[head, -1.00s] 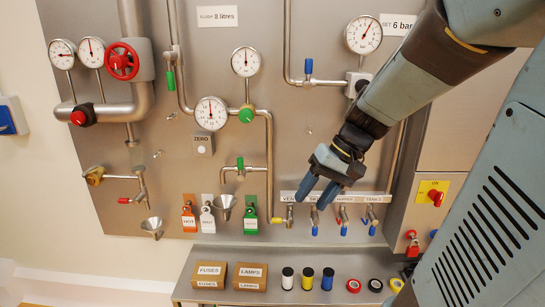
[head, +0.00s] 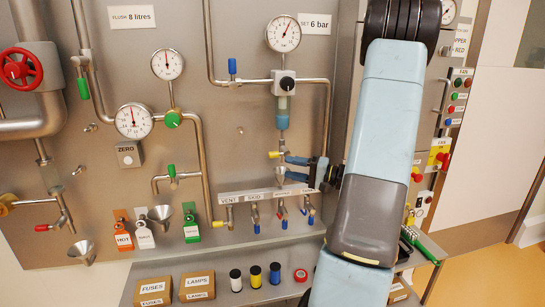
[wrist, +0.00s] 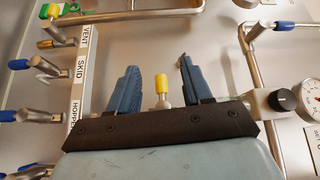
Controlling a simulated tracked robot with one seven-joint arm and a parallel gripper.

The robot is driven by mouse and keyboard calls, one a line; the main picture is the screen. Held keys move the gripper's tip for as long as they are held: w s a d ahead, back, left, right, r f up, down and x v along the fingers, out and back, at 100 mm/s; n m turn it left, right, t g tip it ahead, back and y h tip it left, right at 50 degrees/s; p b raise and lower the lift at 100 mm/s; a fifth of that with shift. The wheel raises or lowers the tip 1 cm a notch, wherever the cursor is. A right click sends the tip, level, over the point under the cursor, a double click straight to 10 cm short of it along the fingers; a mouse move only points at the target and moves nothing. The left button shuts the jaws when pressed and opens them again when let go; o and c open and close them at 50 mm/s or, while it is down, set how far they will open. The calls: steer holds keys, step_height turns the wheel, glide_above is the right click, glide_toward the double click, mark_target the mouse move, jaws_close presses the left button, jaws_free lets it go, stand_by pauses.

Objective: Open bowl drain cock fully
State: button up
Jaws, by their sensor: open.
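The filter bowl (head: 283,116) hangs below a black-knobbed regulator (head: 287,84) on the panel, with a pipe running down from it. The bowl drain cock (head: 282,154) sits on that pipe, and its yellow handle (head: 274,155) points left, roughly across the pipe. My gripper (head: 287,166) is open just at the right of the cock, its dark blue fingers pointing left. In the wrist view the yellow handle (wrist: 161,84) shows between the open fingers of my gripper (wrist: 158,66), with space on both sides. I cannot tell how deep it lies between them.
The labelled manifold (head: 262,196) with several small valves runs beneath. A vertical pipe (head: 327,120) stands close on the right. A shelf (head: 222,265) with boxes and tape rolls is lower down.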

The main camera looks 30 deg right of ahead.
mark_target(274, 155)
steer(key=d+f+m+t+h, duration=0.2)
steer(key=d+t, duration=0.1)
steer(key=d, duration=0.3)
steer(key=x, duration=1.3)
steer(key=shift+w+r, duration=0.2)
steer(key=shift+w, duration=0.15)
steer(key=shift+s+t, duration=0.1)
steer(key=shift+t, duration=0.2)
jaws_close()
